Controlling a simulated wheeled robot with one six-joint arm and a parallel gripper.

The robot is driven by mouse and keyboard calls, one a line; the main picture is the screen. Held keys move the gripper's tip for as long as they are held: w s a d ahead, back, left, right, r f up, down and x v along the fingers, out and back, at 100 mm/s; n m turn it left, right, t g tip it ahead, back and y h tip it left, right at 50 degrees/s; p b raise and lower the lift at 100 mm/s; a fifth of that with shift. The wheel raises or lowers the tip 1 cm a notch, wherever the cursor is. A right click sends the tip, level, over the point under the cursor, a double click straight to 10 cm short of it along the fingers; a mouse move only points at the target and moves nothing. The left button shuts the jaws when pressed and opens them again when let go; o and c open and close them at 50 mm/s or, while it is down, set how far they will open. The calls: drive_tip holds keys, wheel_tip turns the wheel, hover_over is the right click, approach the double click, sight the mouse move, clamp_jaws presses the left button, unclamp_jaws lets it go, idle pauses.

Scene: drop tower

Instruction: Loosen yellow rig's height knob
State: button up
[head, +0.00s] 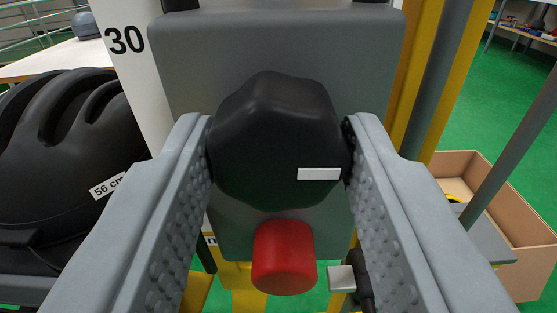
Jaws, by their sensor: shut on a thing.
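The black lobed height knob (268,125) sits on a grey plate (190,70) in the middle of the head view. A small white mark shows on its lower right face. My gripper (280,150) has a finger on each side of the knob, and both fingertips touch its sides. It is shut on the knob. The knob hides the plate behind it. Yellow posts of the rig (408,75) show to the right of the plate.
A red cylindrical button or knob (284,258) sticks out just below the black knob, between my fingers. A black helmet (65,150) labelled 56 cm is close on the left. A white scale (128,60) reads 30. A cardboard-coloured box (528,235) stands at right on green floor.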

drive_tip(key=m, duration=1.3)
drive_tip(key=shift+a+r, duration=0.1)
drive_tip(key=shift+m, duration=2.2)
drive_tip(key=o, duration=1)
